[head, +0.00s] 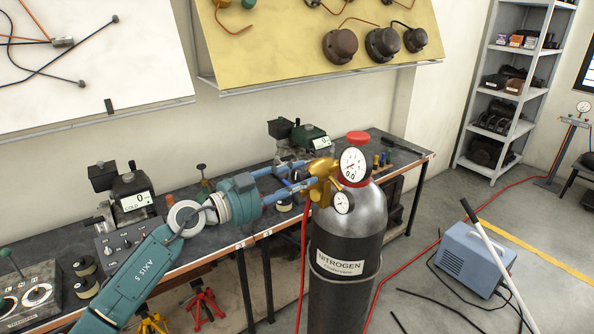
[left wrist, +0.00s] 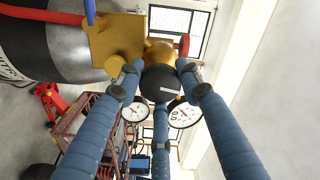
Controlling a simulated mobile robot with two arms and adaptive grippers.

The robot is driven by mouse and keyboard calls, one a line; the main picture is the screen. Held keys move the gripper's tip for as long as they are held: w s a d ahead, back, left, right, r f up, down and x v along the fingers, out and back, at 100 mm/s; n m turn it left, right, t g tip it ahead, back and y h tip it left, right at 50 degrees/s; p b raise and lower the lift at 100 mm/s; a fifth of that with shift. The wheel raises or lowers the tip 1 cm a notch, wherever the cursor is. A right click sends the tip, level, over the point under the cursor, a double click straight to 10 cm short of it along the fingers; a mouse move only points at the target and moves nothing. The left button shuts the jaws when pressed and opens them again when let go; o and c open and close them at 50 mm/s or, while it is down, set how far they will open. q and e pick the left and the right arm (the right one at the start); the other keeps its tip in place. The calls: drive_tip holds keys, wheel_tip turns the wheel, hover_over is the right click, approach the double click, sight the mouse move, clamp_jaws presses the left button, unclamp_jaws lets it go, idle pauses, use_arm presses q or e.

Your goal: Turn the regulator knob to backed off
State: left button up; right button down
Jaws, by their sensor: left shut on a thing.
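The nitrogen cylinder (head: 344,235) is dark with a silver shoulder and a red cap (head: 358,138), upright before the bench. The brass regulator (head: 321,180) is at its top, with a large gauge (head: 353,165) reading 0.0 and a smaller gauge (head: 343,202) below. My left gripper (head: 308,178) reaches it from the left with blue fingers. In the left wrist view the fingers are shut on the dark round regulator knob (left wrist: 160,82), which bears a short white mark. In the head view the fingers largely hide the knob. My right gripper is not in view.
A red hose (head: 304,265) hangs from the regulator. A blue-grey box (head: 477,257) with a white rod stands on the floor at right. Metal shelves (head: 497,130) stand farther back.

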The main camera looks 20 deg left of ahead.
use_arm(q)
drive_tip(key=shift+d+n, duration=0.1)
drive_tip(key=shift+n, duration=0.4)
drive_tip(key=o, duration=1)
drive_tip(key=shift+o, duration=0.6)
drive_tip(key=shift+d, duration=0.1)
drive_tip(key=v, duration=1.2)
